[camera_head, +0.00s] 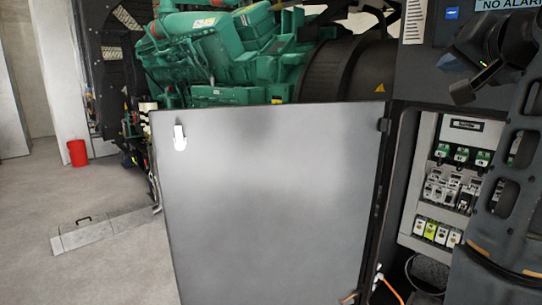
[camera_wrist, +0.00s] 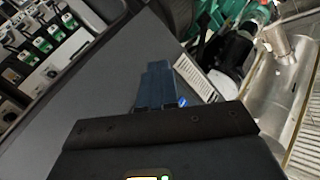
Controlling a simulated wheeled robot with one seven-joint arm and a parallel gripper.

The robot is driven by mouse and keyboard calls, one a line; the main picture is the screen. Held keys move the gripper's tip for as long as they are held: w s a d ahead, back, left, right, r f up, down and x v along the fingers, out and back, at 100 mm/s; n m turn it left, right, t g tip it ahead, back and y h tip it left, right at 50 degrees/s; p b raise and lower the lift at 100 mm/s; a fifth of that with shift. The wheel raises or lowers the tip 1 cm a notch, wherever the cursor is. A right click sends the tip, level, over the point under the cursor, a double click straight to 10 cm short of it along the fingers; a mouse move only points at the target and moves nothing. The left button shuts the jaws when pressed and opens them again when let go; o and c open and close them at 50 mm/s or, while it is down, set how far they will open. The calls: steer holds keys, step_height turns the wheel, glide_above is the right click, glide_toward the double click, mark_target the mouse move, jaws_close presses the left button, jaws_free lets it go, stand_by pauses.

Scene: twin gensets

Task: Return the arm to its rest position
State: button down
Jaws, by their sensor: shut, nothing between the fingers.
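My gripper (camera_wrist: 158,68) shows in the wrist view as dark blue fingers pressed together, with nothing between them. In the head view my dark arm is at the right edge, in front of the electrical cabinet. Its dark end parts overlap the cabinet's upper front, and I cannot make out the fingertips there. The open grey door (camera_head: 270,200) fills the middle of the head view, with a white latch (camera_head: 180,137) at its upper left.
The open cabinet shows breakers and terminals (camera_head: 450,190), with orange cables low down. A green engine (camera_head: 220,50) stands behind the door. A red bucket (camera_head: 77,153) and a grey metal box (camera_head: 105,230) are on the floor at left, where the floor is mostly clear.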

step_height(320, 180, down, 19)
steer(key=s+a+n, duration=0.1)
steer(key=s+n, duration=0.1)
steer(key=s+a+f+n, duration=0.1)
steer(key=s+a+f, duration=0.1)
steer(key=s+f, duration=0.5)
steer(key=s+a+f+n, duration=0.1)
steer(key=s+f, duration=0.4)
steer(key=f, duration=0.5)
steer(key=s+a+f+n, duration=0.1)
steer(key=s+a+f, duration=0.15)
steer(key=s, duration=0.55)
steer(key=s+a+f+n+g+y, duration=0.1)
steer(key=s+f, duration=0.2)
steer(key=s, duration=0.6)
steer(key=s+a+f+n, duration=0.1)
steer(key=s+a+f, duration=0.15)
steer(key=s, duration=0.55)
steer(key=a+v, duration=0.1)
steer(key=v, duration=1)
steer(key=shift+n+y, duration=0.3)
steer(key=shift+n, duration=0.1)
steer(key=shift+f, duration=0.1)
